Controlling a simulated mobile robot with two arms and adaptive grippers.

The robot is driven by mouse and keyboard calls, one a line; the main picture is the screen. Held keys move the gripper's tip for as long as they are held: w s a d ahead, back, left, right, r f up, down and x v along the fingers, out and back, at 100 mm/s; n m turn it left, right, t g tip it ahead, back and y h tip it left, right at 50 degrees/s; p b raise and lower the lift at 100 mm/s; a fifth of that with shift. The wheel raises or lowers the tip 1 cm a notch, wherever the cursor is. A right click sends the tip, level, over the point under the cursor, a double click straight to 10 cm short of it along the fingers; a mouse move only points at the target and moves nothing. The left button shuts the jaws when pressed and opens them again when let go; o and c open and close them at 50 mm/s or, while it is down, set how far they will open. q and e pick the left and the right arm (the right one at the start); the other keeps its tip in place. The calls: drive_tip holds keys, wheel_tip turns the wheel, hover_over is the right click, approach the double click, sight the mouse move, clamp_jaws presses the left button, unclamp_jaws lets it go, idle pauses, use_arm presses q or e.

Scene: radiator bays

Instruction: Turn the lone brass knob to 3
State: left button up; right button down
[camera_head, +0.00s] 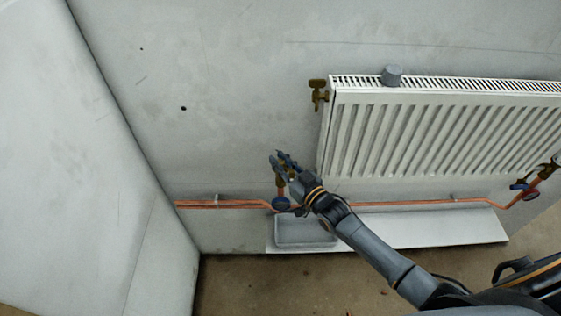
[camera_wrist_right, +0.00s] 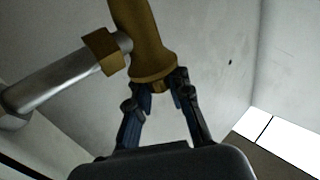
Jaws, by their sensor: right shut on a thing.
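My right gripper (camera_head: 284,163) is at the brass valve (camera_head: 280,184) on the copper pipe, left of the radiator's lower corner. In the right wrist view, a brass body (camera_wrist_right: 145,40) with a wide flange hangs down between the fingertips (camera_wrist_right: 160,92) of this gripper. The fingers are shut on its small brass lower end, the brass knob (camera_wrist_right: 158,85). No scale or number on the knob is readable. The gripper and forearm partly hide the valve in the head view. My left gripper is not in view.
The white radiator (camera_head: 430,135) hangs on the wall, with a grey cylinder (camera_head: 392,75) on top and another brass fitting (camera_head: 318,92) at its upper left. A grey tray (camera_head: 290,240) stands below. A blue-handled valve (camera_head: 522,188) is at the right. The left wall is bare.

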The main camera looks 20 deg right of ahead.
drive_tip(key=c, duration=1.2)
unclamp_jaws()
drive_tip(key=v, duration=1.2)
drive_tip(key=s+d+f+m+g+h, duration=0.15)
drive_tip(key=s+f, duration=0.25)
drive_tip(key=f, duration=0.5)
drive_tip(key=s+d+f+g+h, duration=0.2)
drive_tip(key=s+f+g, duration=0.1)
drive_tip(key=f, duration=0.7)
drive_tip(key=s+d+f+g+h, duration=0.1)
drive_tip(key=s+f+g, duration=0.25)
drive_tip(key=f, duration=0.55)
drive_tip(key=s+f+g, duration=0.2)
drive_tip(key=s+f, duration=0.3)
drive_tip(key=s, duration=0.5)
drive_tip(key=s+a+f+g+h, duration=0.1)
drive_tip(key=s+f+g, duration=0.2)
drive_tip(key=s+f, duration=0.3)
drive_tip(key=s+a+f+g, duration=0.1)
drive_tip(key=s+f+g, duration=0.2)
drive_tip(key=s, duration=1.1)
wheel_tip(320, 180, down, 3)
drive_tip(key=shift+a+r+h, duration=0.15)
drive_tip(key=shift+h, duration=0.2)
